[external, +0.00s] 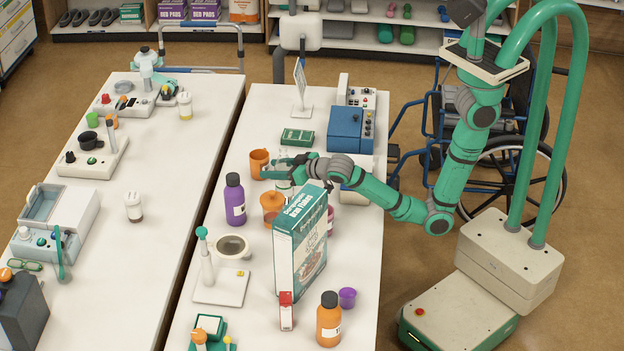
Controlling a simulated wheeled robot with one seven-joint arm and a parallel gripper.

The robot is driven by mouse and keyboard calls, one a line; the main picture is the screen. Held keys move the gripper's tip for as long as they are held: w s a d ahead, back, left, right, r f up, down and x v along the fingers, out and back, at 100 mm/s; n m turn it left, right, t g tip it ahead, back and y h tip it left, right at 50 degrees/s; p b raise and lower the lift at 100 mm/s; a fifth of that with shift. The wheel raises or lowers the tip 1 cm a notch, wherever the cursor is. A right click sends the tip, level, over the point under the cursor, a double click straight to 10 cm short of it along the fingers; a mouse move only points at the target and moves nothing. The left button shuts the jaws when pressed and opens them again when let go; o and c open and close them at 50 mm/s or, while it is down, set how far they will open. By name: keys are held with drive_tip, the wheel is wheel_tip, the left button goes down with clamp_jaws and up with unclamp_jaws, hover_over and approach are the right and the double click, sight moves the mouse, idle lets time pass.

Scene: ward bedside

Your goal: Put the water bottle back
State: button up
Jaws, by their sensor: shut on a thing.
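My gripper (275,170) reaches in from the right over the right-hand table, its fingers pointing left. It is shut on a pale, see-through bottle (284,186), which looks like the water bottle. The bottle is small in view and partly hidden by the fingers and the box in front. I cannot tell whether its base touches the table. An orange mug (259,160) stands just behind the fingertips. An orange cup (271,207) is just in front of and below them.
A tall green-and-white box (300,245) stands close in front of my wrist. A purple bottle (235,200) is left of the gripper. A blue device (350,128) and green box (297,137) are behind. An orange bottle (328,320) stands at the front. The table's left edge strip is mostly clear.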

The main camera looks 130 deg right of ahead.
drive_tip(key=shift+f, duration=0.15)
drive_tip(key=o, duration=1.2)
drive_tip(key=v, duration=1.2)
drive_tip(key=shift+a, duration=0.1)
